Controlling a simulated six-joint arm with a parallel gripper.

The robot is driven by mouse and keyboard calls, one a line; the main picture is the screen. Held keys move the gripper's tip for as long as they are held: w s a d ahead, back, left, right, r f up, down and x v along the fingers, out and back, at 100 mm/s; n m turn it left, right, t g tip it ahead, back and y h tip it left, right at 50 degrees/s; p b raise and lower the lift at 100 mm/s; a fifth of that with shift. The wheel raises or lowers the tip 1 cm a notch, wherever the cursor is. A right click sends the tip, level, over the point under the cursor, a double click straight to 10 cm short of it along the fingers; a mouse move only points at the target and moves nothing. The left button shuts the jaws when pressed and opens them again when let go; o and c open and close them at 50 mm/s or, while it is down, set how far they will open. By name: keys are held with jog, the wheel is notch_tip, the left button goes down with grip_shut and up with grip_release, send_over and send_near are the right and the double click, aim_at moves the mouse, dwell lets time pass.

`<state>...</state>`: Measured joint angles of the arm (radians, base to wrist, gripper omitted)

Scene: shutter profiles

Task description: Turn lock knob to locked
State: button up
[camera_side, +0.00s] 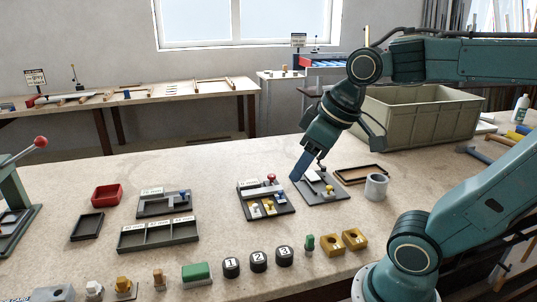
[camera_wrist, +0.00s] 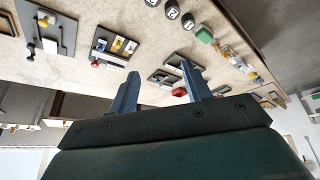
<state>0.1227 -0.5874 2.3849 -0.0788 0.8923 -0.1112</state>
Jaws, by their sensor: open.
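A dark grey plate (camera_side: 323,196) lies on the bench, with a small yellow-topped knob (camera_side: 329,189) and a pale bar on it. It looks like the lock fixture, but its setting is too small to read. My gripper (camera_side: 301,174) is above the plate's left edge, pointing down and tilted, and hides part of it. In the wrist view my gripper (camera_wrist: 160,78) has its two blue fingers spread with nothing between them. The same plate seems to lie at the upper left there (camera_wrist: 62,38), away from the fingers.
A black tray with a red knob (camera_side: 272,178) and yellow pieces stands just left of my gripper. A grey cup (camera_side: 376,187), a brown frame (camera_side: 360,174) and a large green-grey crate (camera_side: 420,117) are to the right. Numbered black knobs (camera_side: 258,261) line the front. Bare bench lies between.

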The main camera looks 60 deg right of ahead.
jog(key=w+d+f+n+g, duration=0.1)
jog(key=w+d+n, duration=0.1)
jog(key=w+d, duration=1.15)
jog(key=n+y, duration=0.2)
send_near(272, 175)
jog(key=a+v, duration=0.1)
jog(key=v, duration=0.5)
jog(key=shift+d+f, duration=0.15)
jog(key=shift+d, duration=0.15)
jog(key=shift+f, duration=0.1)
jog(key=x, duration=1.3)
jog(key=shift+w+d+f, duration=0.1)
jog(key=shift+w+f, duration=0.05)
jog(key=shift+f, duration=0.15)
